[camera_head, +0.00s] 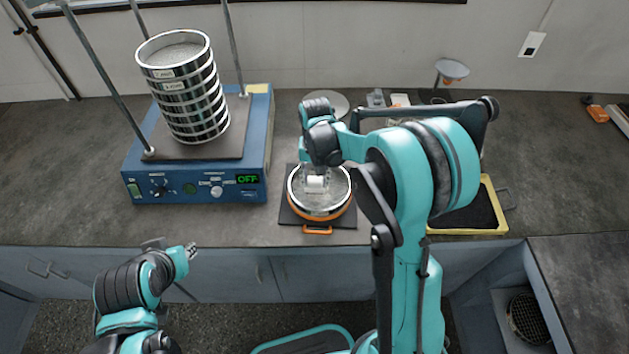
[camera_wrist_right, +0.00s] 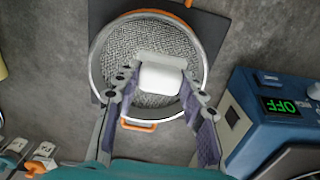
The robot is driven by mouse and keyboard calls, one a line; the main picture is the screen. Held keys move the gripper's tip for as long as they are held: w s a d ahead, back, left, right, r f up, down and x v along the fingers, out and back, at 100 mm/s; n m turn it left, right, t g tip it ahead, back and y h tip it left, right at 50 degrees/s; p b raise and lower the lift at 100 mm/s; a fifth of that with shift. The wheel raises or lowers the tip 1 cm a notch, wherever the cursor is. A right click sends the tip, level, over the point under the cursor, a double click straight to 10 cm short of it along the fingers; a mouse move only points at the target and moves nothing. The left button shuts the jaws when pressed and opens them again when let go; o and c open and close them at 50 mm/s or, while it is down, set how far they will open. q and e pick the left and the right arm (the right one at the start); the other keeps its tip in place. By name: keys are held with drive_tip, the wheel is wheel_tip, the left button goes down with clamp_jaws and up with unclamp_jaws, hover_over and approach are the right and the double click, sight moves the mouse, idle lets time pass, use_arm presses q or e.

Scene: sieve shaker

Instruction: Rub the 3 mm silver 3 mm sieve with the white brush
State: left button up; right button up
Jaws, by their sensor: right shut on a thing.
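The silver sieve (camera_head: 341,185) sits at the centre of the counter, with orange showing under its rim and at its handle. Its grey mesh faces up, and it also shows in the right wrist view (camera_wrist_right: 128,48). My right gripper (camera_wrist_right: 161,88) is shut on the white brush (camera_wrist_right: 162,78). The brush (camera_head: 315,182) is inside the sieve's outline, over the mesh; I cannot tell whether its underside touches. My left gripper (camera_head: 190,250) is low at the left, in front of the counter edge and away from the sieve; its finger opening is too small to read.
The blue shaker (camera_head: 196,190) with a stack of sieves (camera_head: 190,95) and upright rods stands left, its display reading OFF. A dark mat (camera_head: 290,215) lies under the silver sieve. A yellow-rimmed tray (camera_head: 490,190) is at right. The counter's far right is mostly clear.

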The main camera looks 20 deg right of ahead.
drive_tip(key=shift+r+p, duration=0.8)
drive_tip(key=shift+r, duration=0.65)
